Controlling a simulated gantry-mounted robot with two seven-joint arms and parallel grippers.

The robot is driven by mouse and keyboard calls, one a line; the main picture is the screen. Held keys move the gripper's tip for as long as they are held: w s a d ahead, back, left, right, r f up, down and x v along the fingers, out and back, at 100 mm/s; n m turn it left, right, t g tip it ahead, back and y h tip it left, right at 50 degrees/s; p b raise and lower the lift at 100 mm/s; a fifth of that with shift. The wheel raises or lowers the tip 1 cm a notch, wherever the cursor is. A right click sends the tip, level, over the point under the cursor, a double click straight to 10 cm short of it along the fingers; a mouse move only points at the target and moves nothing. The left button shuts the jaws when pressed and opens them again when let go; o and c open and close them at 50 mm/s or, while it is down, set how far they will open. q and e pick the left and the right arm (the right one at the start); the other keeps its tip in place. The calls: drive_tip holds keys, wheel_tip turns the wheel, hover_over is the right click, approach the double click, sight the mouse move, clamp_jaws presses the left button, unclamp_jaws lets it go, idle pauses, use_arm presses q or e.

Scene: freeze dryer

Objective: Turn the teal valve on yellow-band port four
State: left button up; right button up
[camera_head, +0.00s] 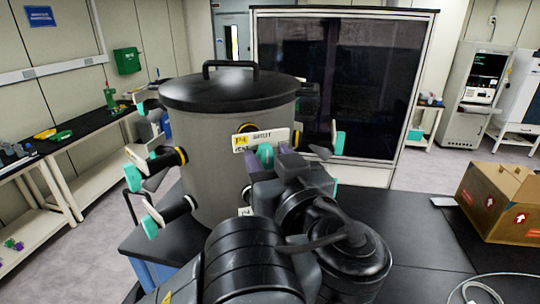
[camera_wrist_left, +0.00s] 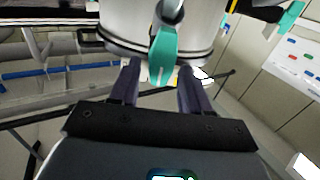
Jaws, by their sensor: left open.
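The grey cylindrical freeze dryer chamber (camera_head: 215,140) with a black lid stands left of centre. Its front port has a yellow P4 tag on a white label (camera_head: 260,138) with small text that appears to read SHUT. The teal valve (camera_head: 265,155) of that port sits just below the label, partly hidden by my left gripper (camera_head: 275,166). In the left wrist view the teal handle (camera_wrist_left: 163,50) hangs from the port, its lower end lined up between my two open fingers (camera_wrist_left: 161,82). Both fingers look clear of it; I cannot tell the exact depth. My right gripper is not in view.
A cardboard box (camera_head: 505,208) and a pale cable (camera_head: 480,290) lie on the black bench (camera_head: 420,235) at right.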

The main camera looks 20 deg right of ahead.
use_arm(q)
clamp_jaws()
idle(0.3)
drive_tip(key=shift+d+f+m+b, duration=0.1)
drive_tip(key=shift+f+m+b, duration=0.1)
drive_tip(key=shift+m+b, duration=0.65)
drive_tip(key=m+b, duration=0.2)
drive_tip(key=b, duration=0.1)
drive_tip(key=shift+d+f+m+b, duration=0.1)
drive_tip(key=shift+d+m+b, duration=0.05)
drive_tip(key=shift+m+b, duration=0.25)
drive_tip(key=m+b, duration=0.2)
drive_tip(key=m, duration=0.1)
drive_tip(key=shift+d+m, duration=0.2)
drive_tip(key=shift+m, duration=0.05)
drive_tip(key=shift+d+m+b, duration=0.1)
drive_tip(key=shift+m+b, duration=0.75)
drive_tip(key=shift+m, duration=1.15)
drive_tip(key=shift+s, duration=0.1)
